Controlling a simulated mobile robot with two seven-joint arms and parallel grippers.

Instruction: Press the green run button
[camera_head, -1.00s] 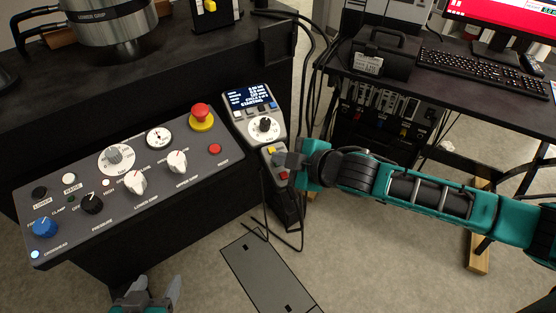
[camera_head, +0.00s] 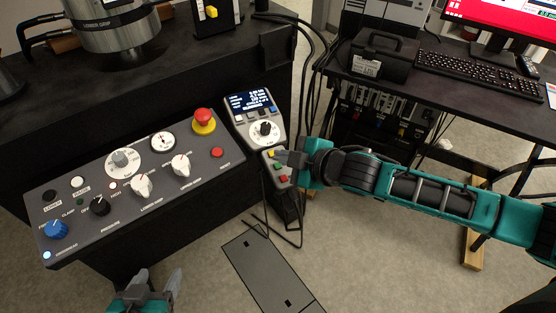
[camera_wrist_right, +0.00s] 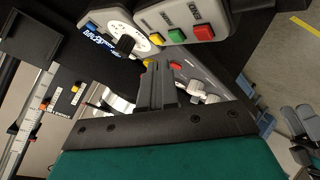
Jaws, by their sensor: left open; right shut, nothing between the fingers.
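The small button box with yellow, green and red buttons sits below the dial handset at the console's right end. In the right wrist view its green button (camera_wrist_right: 177,36) lies between the yellow button (camera_wrist_right: 157,40) and the red button (camera_wrist_right: 204,32). My right gripper (camera_head: 281,158) is shut and empty, its tips at the button box in the head view, partly covering the green button's area. In the wrist view the shut fingers (camera_wrist_right: 156,68) point toward the box; contact cannot be told. My left gripper (camera_head: 157,279) is open and empty, low in front of the console.
The grey console (camera_head: 125,225) carries knobs, a gauge and a red emergency stop (camera_head: 204,117). The dial handset (camera_head: 262,130) stands just above the button box. Black cables hang around the box. A desk with a keyboard (camera_head: 480,75) stands at right.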

